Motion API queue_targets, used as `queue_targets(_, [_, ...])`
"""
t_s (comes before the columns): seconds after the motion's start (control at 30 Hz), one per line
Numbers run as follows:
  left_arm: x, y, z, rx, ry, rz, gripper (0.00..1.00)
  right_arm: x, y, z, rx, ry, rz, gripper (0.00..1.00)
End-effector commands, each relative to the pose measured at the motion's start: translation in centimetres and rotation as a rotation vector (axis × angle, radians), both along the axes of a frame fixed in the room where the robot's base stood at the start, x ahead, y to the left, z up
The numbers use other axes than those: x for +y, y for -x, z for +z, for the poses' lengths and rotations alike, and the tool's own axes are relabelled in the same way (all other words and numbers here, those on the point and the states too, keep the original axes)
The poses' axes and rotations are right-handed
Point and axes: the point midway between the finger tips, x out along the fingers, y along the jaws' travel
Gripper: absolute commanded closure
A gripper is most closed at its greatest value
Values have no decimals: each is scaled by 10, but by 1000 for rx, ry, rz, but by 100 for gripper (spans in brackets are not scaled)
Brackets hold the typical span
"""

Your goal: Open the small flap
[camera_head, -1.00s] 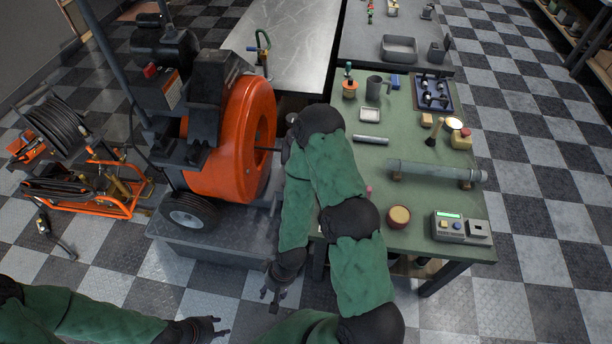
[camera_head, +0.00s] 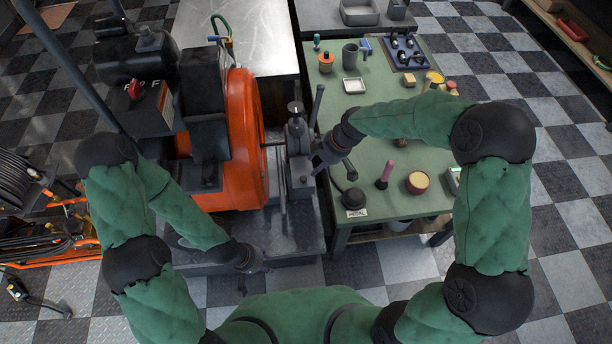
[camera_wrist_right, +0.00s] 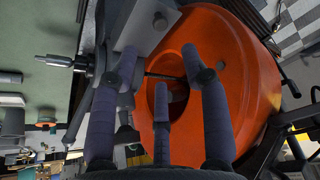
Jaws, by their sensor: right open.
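The drain machine has a large orange drum (camera_head: 241,140), with a grey metal feed unit (camera_head: 298,152) in front of its opening. I cannot pick out the small flap for certain. My right gripper (camera_head: 320,163) is just right of the feed unit in the head view. In the right wrist view its fingers (camera_wrist_right: 160,68) are spread and empty. They point at the drum (camera_wrist_right: 235,85) and a grey block (camera_wrist_right: 145,22) of the feed unit; contact cannot be told. My left gripper (camera_head: 248,279) hangs low in front of the machine's base, apart from the drum; its fingers are too small to judge.
A green workbench (camera_head: 375,165) stands right of the machine, with a black pedal (camera_head: 354,199), a pink-handled tool (camera_head: 385,175) and a round tin (camera_head: 418,183) near its front. An orange-framed hose reel (camera_head: 40,245) is at left. The checkered floor in front is open.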

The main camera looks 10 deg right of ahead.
Motion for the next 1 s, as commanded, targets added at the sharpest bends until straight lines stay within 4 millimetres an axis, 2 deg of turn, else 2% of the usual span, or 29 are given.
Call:
queue_targets(0.17, [0,0,-8,1,0,0,60,7,-3,-20,2,1,6,53])
queue_targets(0.4, [0,0,-24,1,0,0,60,22,-9,-61,3,1,5,53])
queue_targets(0.6, [0,0,-33,0,0,0,60,32,-15,-86,1,1,4,53])
queue_targets(0.8, [0,0,-36,0,0,0,60,36,-17,-97,-1,0,3,53])
queue_targets(1.0, [0,0,-36,0,0,0,60,37,-18,-98,-1,0,2,53])
